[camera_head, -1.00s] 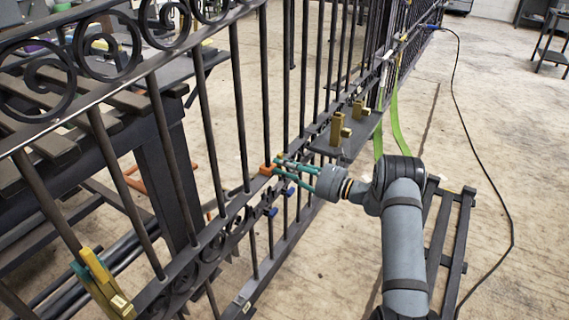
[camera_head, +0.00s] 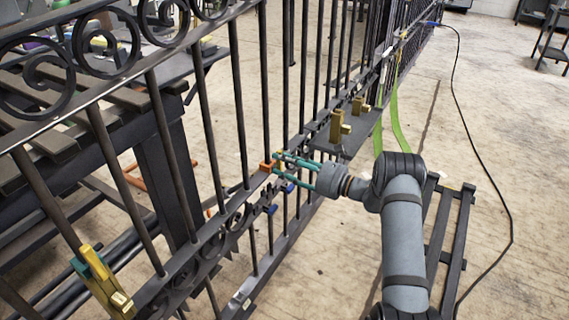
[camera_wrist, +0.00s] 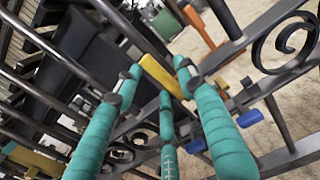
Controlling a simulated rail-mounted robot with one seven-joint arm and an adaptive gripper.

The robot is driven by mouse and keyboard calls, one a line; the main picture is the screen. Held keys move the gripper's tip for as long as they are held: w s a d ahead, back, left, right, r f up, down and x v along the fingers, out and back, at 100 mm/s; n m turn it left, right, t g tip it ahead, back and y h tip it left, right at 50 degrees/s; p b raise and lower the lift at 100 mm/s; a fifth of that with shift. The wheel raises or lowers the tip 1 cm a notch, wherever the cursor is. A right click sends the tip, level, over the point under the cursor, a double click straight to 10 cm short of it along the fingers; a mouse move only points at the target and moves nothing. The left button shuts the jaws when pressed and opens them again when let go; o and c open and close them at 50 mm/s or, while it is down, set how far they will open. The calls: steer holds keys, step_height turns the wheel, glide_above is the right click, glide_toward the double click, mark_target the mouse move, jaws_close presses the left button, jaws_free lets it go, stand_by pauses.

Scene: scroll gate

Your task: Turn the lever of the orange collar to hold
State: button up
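The orange collar (camera_head: 266,167) sits on the gate's middle rail in the head view. A short yellow lever (camera_head: 281,158) shows beside it, partly hidden by my fingers. My gripper (camera_head: 276,162) has long teal fingers that reach the rail at the collar from the right. In the wrist view the yellow lever (camera_wrist: 160,76) lies between the tips of my gripper (camera_wrist: 158,68). The fingertips stand apart on either side of it; I cannot tell whether they touch it. In that view I cannot make out the collar's body for sure.
Blue knobs (camera_head: 289,188) sit just below the collar on the gate. A dark shelf (camera_head: 352,143) with brass blocks (camera_head: 339,127) juts out to the right. A yellow lever on a teal collar (camera_head: 96,268) is at lower left. A green strap (camera_head: 397,125) hangs behind the shelf.

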steer(key=v, duration=1.2)
steer(key=shift+s, duration=0.1)
steer(key=x, duration=1.2)
steer(key=shift+f, duration=0.1)
